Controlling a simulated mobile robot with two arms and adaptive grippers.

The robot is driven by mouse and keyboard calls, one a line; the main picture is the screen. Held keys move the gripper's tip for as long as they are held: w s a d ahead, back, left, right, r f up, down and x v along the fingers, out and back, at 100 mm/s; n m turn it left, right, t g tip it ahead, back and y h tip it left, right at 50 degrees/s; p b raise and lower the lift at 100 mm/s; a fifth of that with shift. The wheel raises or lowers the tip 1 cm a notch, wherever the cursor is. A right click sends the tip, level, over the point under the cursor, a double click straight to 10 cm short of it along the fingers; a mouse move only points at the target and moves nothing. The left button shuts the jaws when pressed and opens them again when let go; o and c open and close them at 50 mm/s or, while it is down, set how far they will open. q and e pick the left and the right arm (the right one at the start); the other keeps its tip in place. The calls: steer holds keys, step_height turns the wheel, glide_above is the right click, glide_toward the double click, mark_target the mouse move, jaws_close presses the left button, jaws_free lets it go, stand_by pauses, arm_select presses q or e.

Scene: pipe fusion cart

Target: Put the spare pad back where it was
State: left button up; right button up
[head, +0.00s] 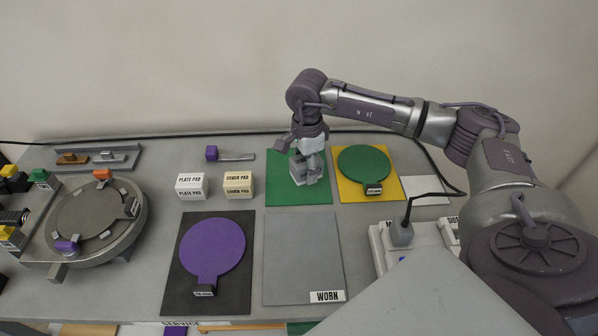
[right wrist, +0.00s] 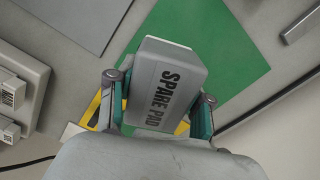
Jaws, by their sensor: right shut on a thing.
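The spare pad (right wrist: 168,82) is a grey block with a dark SPARE PAD label. In the right wrist view my right gripper (right wrist: 160,108) is shut on it, one finger on each side. In the head view my right gripper (head: 309,160) is over the green mat (head: 283,195), at the back middle of the table. The mat also shows behind the pad in the right wrist view (right wrist: 238,68). I cannot tell whether the pad touches the mat. My left gripper is not in view.
Right of the green mat is a yellow mat (head: 348,192) with a green disc (head: 363,165). In front are a grey WORN mat (head: 302,250) and a dark mat (head: 178,290) with a purple disc (head: 212,245). Labelled pad blocks (head: 238,185) stand left. A black cable crosses behind.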

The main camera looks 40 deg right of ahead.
steer(key=shift+w+a+f, duration=0.2)
steer(key=shift+w+f, duration=0.15)
steer(key=shift+w, duration=0.2)
steer(key=shift+w+a+f, duration=0.15)
steer(key=shift+w+f, duration=0.15)
steer(key=shift+w, duration=0.2)
steer(key=shift+w+f, duration=0.1)
steer(key=shift+f, duration=0.1)
step_height(320, 180, down, 3)
steer(key=shift+a+f+p, duration=0.1)
steer(key=shift+p, duration=0.85)
steer(key=shift+f, duration=0.35)
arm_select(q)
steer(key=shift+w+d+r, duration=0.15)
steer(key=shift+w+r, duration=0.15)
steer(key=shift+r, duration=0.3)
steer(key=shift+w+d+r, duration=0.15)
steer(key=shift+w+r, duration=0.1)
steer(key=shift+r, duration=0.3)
arm_select(e)
steer(key=shift+f, duration=0.15)
steer(key=o, duration=1.1)
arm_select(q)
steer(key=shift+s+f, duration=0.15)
